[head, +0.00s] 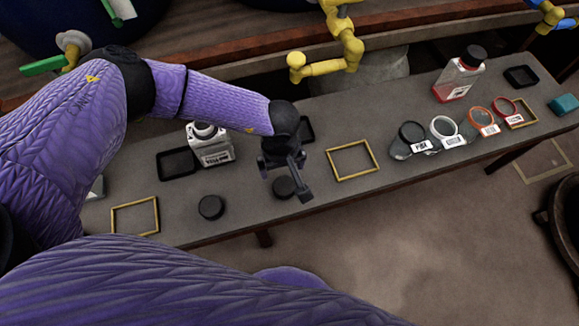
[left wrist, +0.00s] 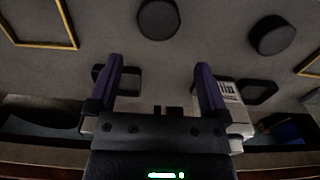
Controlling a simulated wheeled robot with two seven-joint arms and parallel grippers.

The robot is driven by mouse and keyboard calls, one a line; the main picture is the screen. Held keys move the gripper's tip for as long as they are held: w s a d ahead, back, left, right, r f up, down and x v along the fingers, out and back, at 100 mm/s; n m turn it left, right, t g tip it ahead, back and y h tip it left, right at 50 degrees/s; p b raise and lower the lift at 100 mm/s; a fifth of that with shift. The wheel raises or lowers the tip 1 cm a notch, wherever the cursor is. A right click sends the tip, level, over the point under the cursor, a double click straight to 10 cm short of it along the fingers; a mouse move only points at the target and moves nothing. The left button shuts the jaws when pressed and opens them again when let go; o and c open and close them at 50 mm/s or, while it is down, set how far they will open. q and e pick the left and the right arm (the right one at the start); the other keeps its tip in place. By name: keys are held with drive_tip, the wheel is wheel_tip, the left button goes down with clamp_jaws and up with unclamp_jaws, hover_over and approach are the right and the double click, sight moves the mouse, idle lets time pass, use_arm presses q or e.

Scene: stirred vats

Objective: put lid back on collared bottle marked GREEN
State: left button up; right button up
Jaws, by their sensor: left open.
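A white bottle (head: 209,148) with an open, lidless neck and a dark-lettered label stands on the bench, left of my left gripper. The lettering is too small to read. The bottle also shows partly behind a finger in the left wrist view (left wrist: 236,98). One black round lid (head: 284,187) lies on the bench close by the left fingertips; it also shows in the left wrist view (left wrist: 158,18), ahead of the fingers. A second black lid (head: 211,207) lies further left. My left gripper (head: 284,174) is open and empty above the bench. My right gripper is out of view.
A clear bottle with red contents and a black cap (head: 460,75) stands at the right. Several tagged rings (head: 443,127) lie nearby. Yellow frames (head: 352,177) and black trays (head: 177,163) sit on the bench. A yellow pipe (head: 345,45) hangs over the back edge.

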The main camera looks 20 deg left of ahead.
sight(284, 185)
use_arm(q)
drive_tip(key=shift+s, duration=0.15)
drive_tip(key=shift+f, duration=0.3)
wheel_tip(284, 185, down, 4)
drive_tip(key=b, duration=0.3)
drive_tip(key=shift+s, duration=0.1)
drive_tip(key=shift+f, duration=0.25)
drive_tip(key=shift+r, duration=0.15)
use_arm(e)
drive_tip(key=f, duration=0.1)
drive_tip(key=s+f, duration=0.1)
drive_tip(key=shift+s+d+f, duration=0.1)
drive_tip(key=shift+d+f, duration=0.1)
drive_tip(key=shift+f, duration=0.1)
use_arm(q)
wheel_tip(284, 185, down, 6)
drive_tip(key=b, duration=0.4)
drive_tip(key=shift+d+r, duration=0.15)
drive_tip(key=shift+r, duration=0.1)
drive_tip(key=shift+w+r, duration=0.2)
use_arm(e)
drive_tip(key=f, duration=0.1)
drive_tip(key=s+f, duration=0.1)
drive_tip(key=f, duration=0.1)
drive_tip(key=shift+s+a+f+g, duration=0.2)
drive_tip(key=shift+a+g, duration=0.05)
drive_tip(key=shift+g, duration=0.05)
